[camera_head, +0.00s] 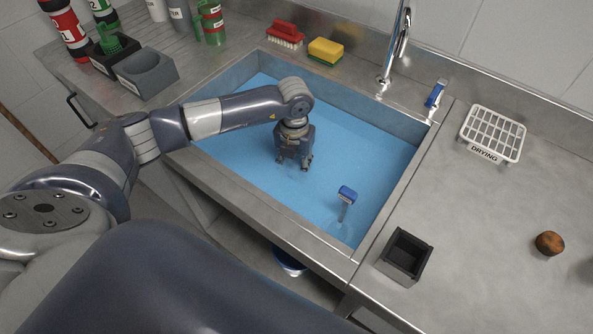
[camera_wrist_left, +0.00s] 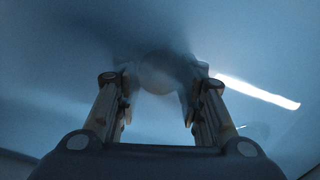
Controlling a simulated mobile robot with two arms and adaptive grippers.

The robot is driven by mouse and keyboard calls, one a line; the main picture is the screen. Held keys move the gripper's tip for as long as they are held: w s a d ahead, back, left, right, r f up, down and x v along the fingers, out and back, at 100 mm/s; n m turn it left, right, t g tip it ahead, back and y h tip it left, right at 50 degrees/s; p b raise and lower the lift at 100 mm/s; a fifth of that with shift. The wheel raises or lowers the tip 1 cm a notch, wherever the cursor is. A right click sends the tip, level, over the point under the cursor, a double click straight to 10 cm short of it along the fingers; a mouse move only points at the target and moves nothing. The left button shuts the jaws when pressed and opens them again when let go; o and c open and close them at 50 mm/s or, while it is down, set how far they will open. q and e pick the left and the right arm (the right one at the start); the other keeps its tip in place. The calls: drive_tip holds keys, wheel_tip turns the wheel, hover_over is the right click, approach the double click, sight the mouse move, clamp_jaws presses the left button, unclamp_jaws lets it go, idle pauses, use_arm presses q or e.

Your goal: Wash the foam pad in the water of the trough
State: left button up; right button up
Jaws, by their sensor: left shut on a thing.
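The trough (camera_head: 390,215) is filled with blue water (camera_head: 240,160). My left gripper (camera_head: 293,165) points down into the trough, with its fingertips at or under the water surface. In the head view this thing is hidden under the gripper and the water. My right gripper is in neither view.
A blue-topped tool (camera_head: 347,193) stands in the water to the gripper's right. A tap (camera_head: 395,50), red brush (camera_head: 285,34) and yellow sponge (camera_head: 326,51) are behind. On the right counter are a drying rack (camera_head: 492,133), black box (camera_head: 405,256) and brown round object (camera_head: 549,243).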

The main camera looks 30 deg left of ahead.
use_arm(q)
drive_tip(key=shift+a, duration=0.35)
drive_tip(key=shift+r+p, duration=2.9)
drive_tip(key=shift+r, duration=1.35)
wheel_tip(320, 180, up, 10)
drive_tip(key=p, duration=0.6)
hover_over(293, 168)
drive_tip(key=shift+a, duration=0.1)
